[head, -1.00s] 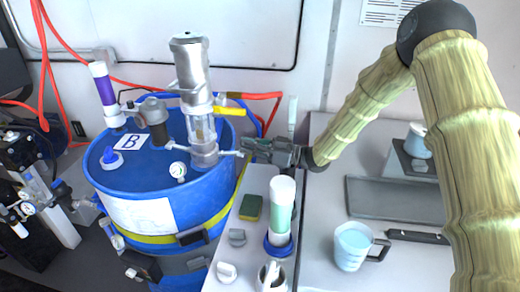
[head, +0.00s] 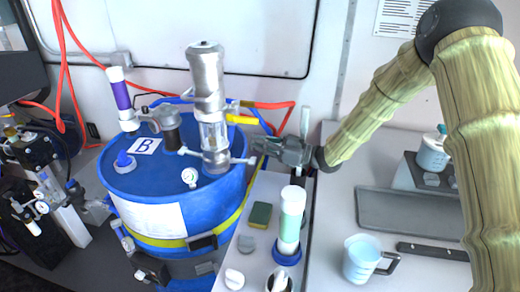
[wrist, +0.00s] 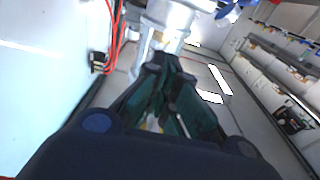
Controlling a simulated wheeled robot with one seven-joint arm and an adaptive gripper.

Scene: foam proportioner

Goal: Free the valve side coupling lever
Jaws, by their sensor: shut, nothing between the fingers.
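A metal and clear-bodied pump (head: 208,100) stands upright on the blue drum (head: 130,187). A short pale fitting (head: 242,161) sticks out from the pump's right side, low down. I cannot tell whether it is the valve side coupling lever; no lever shows clearly. My gripper (head: 257,147) reaches in from the right, just right of the pump and close to this fitting. Contact cannot be told. In the wrist view, my gripper's dark green fingers (wrist: 160,68) are shut and empty, with whitish pump parts (wrist: 172,18) beyond the tips.
A yellow handle (head: 240,119) and a red hose (head: 270,105) lie close above and behind my gripper. A green-white cylinder (head: 290,220) and a sponge (head: 260,214) stand on the shelf below. A measuring jug (head: 360,260) and a grey tray (head: 400,211) are to the right.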

